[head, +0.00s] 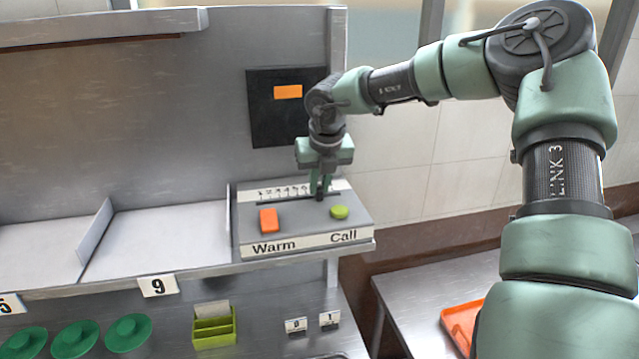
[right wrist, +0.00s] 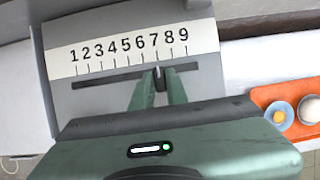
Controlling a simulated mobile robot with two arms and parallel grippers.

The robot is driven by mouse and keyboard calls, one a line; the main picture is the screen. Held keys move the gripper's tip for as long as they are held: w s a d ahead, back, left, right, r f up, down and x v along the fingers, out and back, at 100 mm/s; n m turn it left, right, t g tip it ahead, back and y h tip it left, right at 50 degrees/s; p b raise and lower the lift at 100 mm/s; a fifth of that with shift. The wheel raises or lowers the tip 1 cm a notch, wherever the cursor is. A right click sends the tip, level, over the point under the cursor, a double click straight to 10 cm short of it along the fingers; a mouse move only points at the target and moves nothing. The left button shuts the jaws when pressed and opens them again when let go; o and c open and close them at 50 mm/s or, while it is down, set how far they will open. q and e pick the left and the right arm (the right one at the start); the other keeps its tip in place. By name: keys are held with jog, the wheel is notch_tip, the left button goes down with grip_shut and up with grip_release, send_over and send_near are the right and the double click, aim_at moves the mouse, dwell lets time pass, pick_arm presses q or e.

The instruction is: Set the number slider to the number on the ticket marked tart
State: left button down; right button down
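The number slider is on a grey panel (head: 290,222) with a scale of 1 to 9 above a dark slot (right wrist: 110,81). Its small dark knob (right wrist: 160,77) stands near the 7 mark in the right wrist view. My right gripper (head: 320,184) points down at the slot. Its two green fingers (right wrist: 160,84) lie on either side of the knob, with no clear gap, and appear shut on it. No ticket marked tart can be read. A lime green holder (head: 214,328) on the lower counter has a pale card (head: 211,310) in it, with no legible writing. My left gripper is out of view.
The panel has an orange Warm button (head: 268,221) and a green Call button (head: 339,212). A dark board (head: 262,115) bears an orange slip (head: 288,92). Green discs (head: 128,333) and small number cards (head: 296,325) are below. An orange tray (head: 459,321) stands lower right.

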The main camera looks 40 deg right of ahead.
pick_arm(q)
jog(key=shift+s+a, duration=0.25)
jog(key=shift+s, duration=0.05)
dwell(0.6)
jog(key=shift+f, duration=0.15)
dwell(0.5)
